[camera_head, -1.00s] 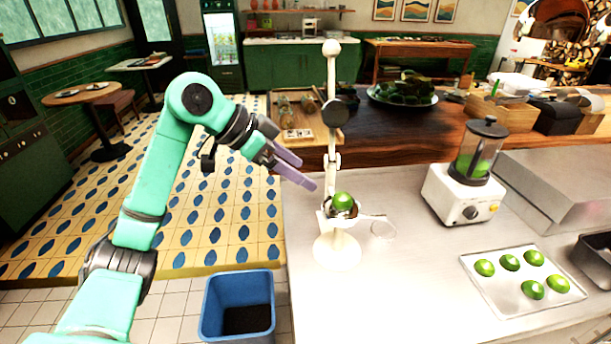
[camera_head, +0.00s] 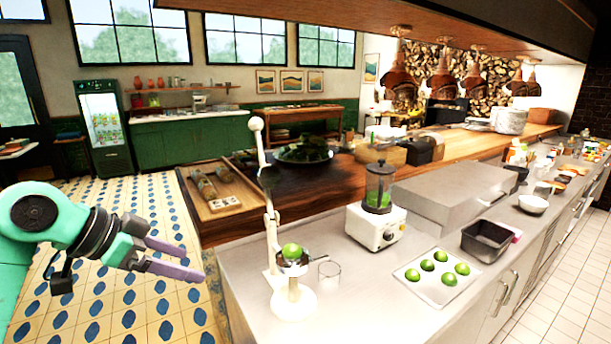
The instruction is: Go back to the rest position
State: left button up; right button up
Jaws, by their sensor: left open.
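My left gripper (camera_head: 178,262) is open and empty, with two purple fingers pointing right. It hangs over the tiled floor, left of the steel counter (camera_head: 352,297) and apart from the citrus press. The white press (camera_head: 291,301) stands at the counter's left end with its lever raised. A green lime (camera_head: 291,251) sits in its cup. A clear glass (camera_head: 329,274) stands just right of the press. My right gripper is not in view.
A blender (camera_head: 377,228) stands behind a tray (camera_head: 411,288) of several limes. A dark metal pan (camera_head: 486,241) is farther right. A wooden counter (camera_head: 330,188) runs behind. Tiled floor (camera_head: 165,315) lies open at the left.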

pick_arm(q)
jog(key=w+d+f+m+h, duration=0.3)
jog(key=w+d+f+h, duration=0.15)
jog(key=h, duration=0.25)
jog(key=w+a+f+n+t, duration=0.35)
jog(key=w+f+t, duration=0.25)
jog(key=f, duration=0.3)
jog(key=s+a+f+n+t+y, duration=0.1)
jog(key=a+f+n+y, duration=0.15)
jog(key=f, duration=0.65)
jog(key=s+a+f+n+y, duration=0.2)
jog(key=a+f+y, duration=0.15)
jog(key=f, duration=0.55)
jog(key=s+a+f+n+t+y, duration=0.15)
jog(key=f+y, duration=0.25)
jog(key=f, duration=0.6)
jog(key=s+a+f+n+g+y, duration=0.25)
jog(key=s+f+g, duration=0.35)
jog(key=s+f, duration=1.05)
jog(key=s+d+f+m+g, duration=0.1)
jog(key=s+f+g, duration=0.3)
jog(key=s, duration=0.9)
jog(key=s+d+f+m+g, duration=0.1)
jog(key=s+d+f+g, duration=0.2)
jog(key=s+f, duration=0.5)
jog(key=s+y, duration=0.1)
jog(key=s, duration=0.4)
jog(key=shift+d+f+g, duration=0.15)
jog(key=shift+f+g, duration=0.1)
jog(key=shift+g, duration=0.1)
